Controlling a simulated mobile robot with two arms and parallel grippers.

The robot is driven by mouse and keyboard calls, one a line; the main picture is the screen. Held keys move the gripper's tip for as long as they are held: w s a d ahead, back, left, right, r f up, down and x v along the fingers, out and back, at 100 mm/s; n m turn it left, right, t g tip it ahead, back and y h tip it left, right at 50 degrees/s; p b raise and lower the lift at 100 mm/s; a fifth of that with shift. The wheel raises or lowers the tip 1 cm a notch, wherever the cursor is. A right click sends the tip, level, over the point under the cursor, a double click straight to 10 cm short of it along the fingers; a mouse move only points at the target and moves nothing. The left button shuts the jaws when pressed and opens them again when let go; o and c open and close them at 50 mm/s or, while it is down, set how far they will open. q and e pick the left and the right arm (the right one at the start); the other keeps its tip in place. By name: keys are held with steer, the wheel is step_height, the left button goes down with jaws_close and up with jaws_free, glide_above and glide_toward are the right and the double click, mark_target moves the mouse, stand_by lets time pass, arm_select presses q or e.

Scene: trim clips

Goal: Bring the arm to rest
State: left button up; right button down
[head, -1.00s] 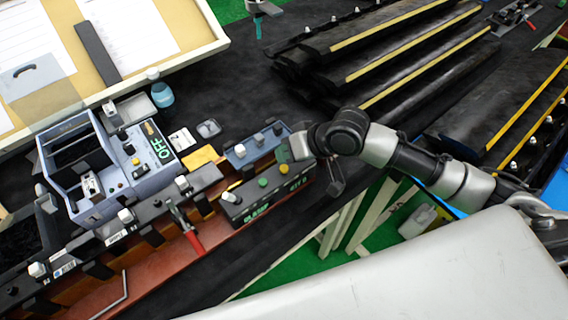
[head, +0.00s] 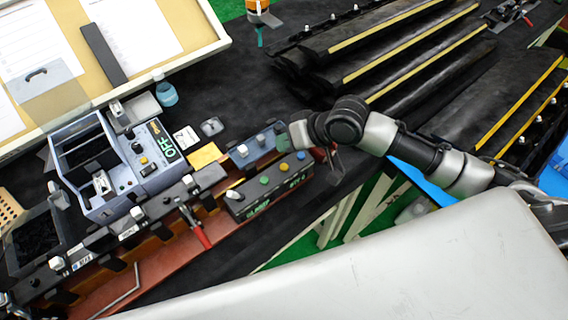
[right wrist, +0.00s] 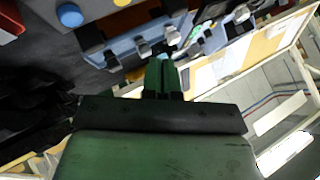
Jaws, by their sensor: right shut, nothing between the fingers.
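My right arm comes in from the right in the head view. Its gripper (head: 284,139) is over the worktable beside a blue-grey clip box (head: 250,151). In the right wrist view its green fingers (right wrist: 160,70) are together, with nothing between them. Blue boxes with pale knobs (right wrist: 140,45) show beyond the fingers. In the head view the fingertips are small and hard to make out. My left gripper is not in view.
A black box with coloured buttons (head: 266,187) sits just below the gripper. A grey-blue control unit (head: 158,182) marked OFF stands to the left, near a red-handled clamp (head: 201,236). Long black trim pieces (head: 400,50) lie at the upper right. Dark table is bare above the gripper.

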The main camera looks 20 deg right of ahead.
stand_by(0.3)
steer(key=shift+n, duration=0.5)
steer(key=s, duration=0.1)
steer(key=s+a+f, duration=0.1)
steer(key=s+a, duration=0.1)
steer(key=shift+s+a+f, duration=0.15)
steer(key=shift+f, duration=0.2)
steer(key=s+d+f+m+g+h, duration=0.15)
steer(key=s+d+h, duration=0.25)
steer(key=s, duration=0.5)
steer(key=s+d+f+h, duration=0.3)
steer(key=s+d, duration=0.2)
steer(key=s, duration=0.3)
step_height(320, 180, down, 29)
steer(key=s+g+b, duration=0.2)
steer(key=b, duration=0.2)
steer(key=s+d+f+b, duration=0.1)
steer(key=s+f+b, duration=0.1)
steer(key=s+f, duration=0.6)
steer(key=s+d+f+b, duration=0.1)
steer(key=s+d+f, duration=0.1)
steer(key=s+f, duration=0.6)
step_height(320, 180, down, 5)
steer(key=shift+r+n+g+h+b, duration=0.1)
steer(key=shift+n+g+h+b, duration=0.2)
steer(key=shift+n+g+b, duration=0.1)
